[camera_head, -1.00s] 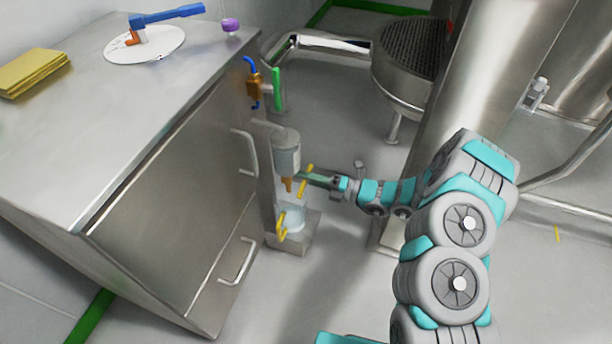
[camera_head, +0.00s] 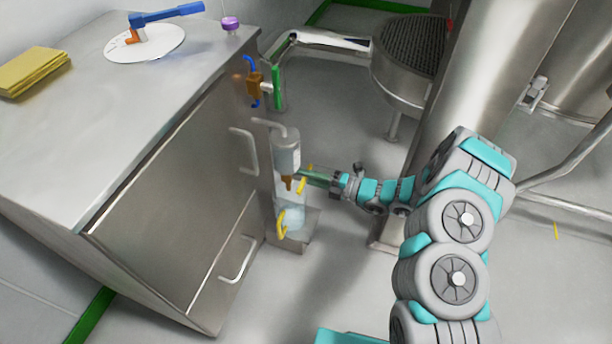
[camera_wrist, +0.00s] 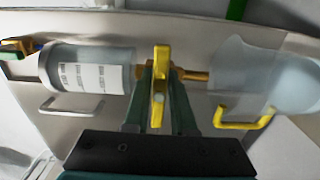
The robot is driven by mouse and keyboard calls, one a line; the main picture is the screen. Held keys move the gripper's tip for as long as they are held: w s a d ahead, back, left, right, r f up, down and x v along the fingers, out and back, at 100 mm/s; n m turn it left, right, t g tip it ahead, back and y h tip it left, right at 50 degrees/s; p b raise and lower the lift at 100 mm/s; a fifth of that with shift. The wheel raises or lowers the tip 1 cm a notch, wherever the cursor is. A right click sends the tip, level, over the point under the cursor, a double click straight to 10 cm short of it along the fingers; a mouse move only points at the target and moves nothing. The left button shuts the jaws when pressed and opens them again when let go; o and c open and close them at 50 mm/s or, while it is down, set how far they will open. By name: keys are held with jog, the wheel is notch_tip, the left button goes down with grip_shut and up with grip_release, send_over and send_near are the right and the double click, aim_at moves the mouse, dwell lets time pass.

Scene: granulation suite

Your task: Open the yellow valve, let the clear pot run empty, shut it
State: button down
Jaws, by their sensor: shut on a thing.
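The clear pot (camera_head: 287,150), a small cylinder with a white label, hangs on a stand beside the steel cabinet; it lies sideways at left in the wrist view (camera_wrist: 95,75). Below it is a brown outlet with the yellow valve (camera_head: 302,185). My gripper (camera_head: 308,178) reaches in from the right. In the wrist view its green fingers are shut on the yellow valve handle (camera_wrist: 159,85), which lies crosswise to the outlet pipe. A clear jug (camera_wrist: 285,80) with a yellow handle stands under the outlet, with pale blue liquid in it. I cannot read the pot's level.
The steel cabinet (camera_head: 160,170) with bar handles stands close on the left. A round steel vessel (camera_head: 405,70) stands behind. Floor to the right is mostly free.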

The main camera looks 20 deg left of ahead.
jog(key=c, duration=0.8)
grip_release()
jog(key=shift+o, duration=0.2)
jog(key=d, duration=0.7)
jog(key=shift+s+d+b, duration=0.25)
jog(key=shift+d+b, duration=0.1)
jog(key=shift+d, duration=0.05)
